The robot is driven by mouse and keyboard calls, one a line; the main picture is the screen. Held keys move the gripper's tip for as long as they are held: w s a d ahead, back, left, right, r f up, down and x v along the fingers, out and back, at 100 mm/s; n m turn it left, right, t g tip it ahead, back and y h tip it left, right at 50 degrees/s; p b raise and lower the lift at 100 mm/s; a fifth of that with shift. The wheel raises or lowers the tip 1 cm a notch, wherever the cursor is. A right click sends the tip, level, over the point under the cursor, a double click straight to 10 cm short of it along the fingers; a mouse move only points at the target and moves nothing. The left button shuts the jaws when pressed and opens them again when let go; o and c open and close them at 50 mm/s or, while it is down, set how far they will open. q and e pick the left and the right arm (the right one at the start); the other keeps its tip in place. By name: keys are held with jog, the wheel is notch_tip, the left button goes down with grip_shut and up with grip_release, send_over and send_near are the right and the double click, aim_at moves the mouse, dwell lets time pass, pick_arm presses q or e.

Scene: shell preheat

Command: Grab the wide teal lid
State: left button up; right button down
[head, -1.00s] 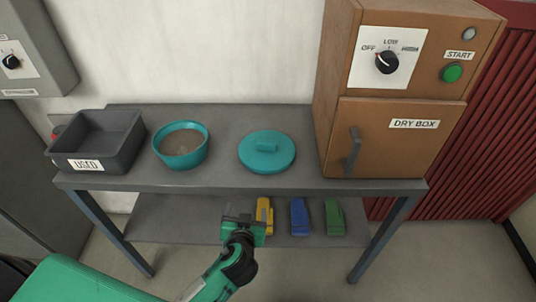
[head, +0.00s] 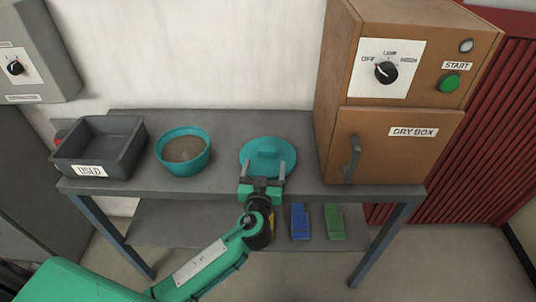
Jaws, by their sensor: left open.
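The wide teal lid (head: 267,150) lies flat on the grey table top, with a bar-shaped handle on top. My left gripper (head: 264,171) is open at the lid's near side. Its two fingers point toward the handle and overlap the lid's near part in the head view. I cannot tell whether the fingers touch the lid. A teal bowl (head: 183,149) with brown grainy contents stands to the left of the lid. My right gripper is not in view.
A dark grey bin (head: 126,158) labelled USED stands at the left of the table (head: 222,182). The brown dry box (head: 388,155) stands close to the lid's right. Blue (head: 300,222) and green (head: 334,222) items lie on the lower shelf.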

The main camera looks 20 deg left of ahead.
aim_at(267, 152)
pick_arm(q)
jog(key=shift+w, duration=0.2)
jog(key=shift+w+a+r, duration=0.1)
jog(key=shift+w, duration=0.15)
jog(key=w, duration=0.1)
jog(key=w+p, duration=0.2)
jog(key=w, duration=0.1)
jog(key=shift+a, duration=0.3)
jog(key=shift+w, duration=0.3)
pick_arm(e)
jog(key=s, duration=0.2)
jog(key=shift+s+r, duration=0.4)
pick_arm(q)
jog(key=c, duration=1.1)
